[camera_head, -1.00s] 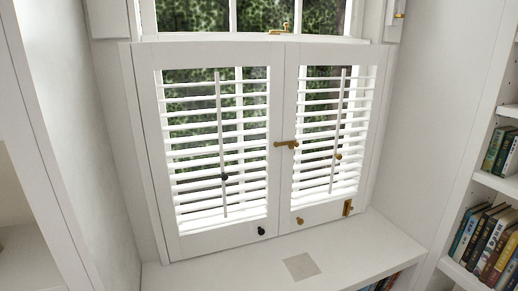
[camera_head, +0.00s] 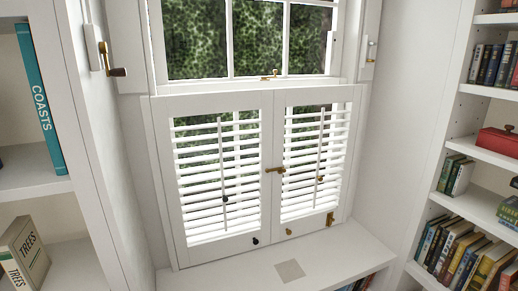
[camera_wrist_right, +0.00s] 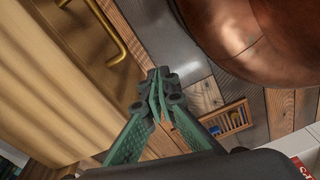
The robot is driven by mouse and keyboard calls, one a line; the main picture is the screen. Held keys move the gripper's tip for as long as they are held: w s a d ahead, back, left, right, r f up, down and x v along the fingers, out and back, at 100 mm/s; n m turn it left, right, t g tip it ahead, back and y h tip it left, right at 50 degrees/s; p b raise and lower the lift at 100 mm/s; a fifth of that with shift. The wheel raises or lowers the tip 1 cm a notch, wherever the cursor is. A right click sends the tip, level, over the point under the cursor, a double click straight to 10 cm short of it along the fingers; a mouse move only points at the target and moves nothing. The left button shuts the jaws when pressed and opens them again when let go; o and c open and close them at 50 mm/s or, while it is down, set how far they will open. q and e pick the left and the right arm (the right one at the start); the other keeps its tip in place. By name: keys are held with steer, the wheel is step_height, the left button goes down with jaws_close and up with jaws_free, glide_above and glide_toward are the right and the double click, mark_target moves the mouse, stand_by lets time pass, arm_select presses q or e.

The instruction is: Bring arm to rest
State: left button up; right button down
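My right gripper (camera_wrist_right: 158,95) shows in the right wrist view. Its green fingers meet at the tips, with nothing visible between them. It hangs in front of a plank floor (camera_wrist_right: 203,97) and touches nothing that I can make out. Neither arm shows in the head view, and my left gripper is in no view.
The head view shows white louvred shutters (camera_head: 217,180) above a window seat (camera_head: 330,258), with bookshelves (camera_head: 485,203) at right. In the right wrist view, a wooden front with a brass handle (camera_wrist_right: 113,38) is at upper left and a rounded brown leather surface (camera_wrist_right: 235,35) at upper right.

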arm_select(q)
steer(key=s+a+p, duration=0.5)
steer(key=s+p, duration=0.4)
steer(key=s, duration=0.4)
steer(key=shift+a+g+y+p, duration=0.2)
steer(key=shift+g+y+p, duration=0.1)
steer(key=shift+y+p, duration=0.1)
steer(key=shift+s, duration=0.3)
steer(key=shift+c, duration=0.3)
arm_select(e)
steer(key=s+d, duration=0.5)
steer(key=s, duration=0.8)
steer(key=shift+s+g+h, duration=0.3)
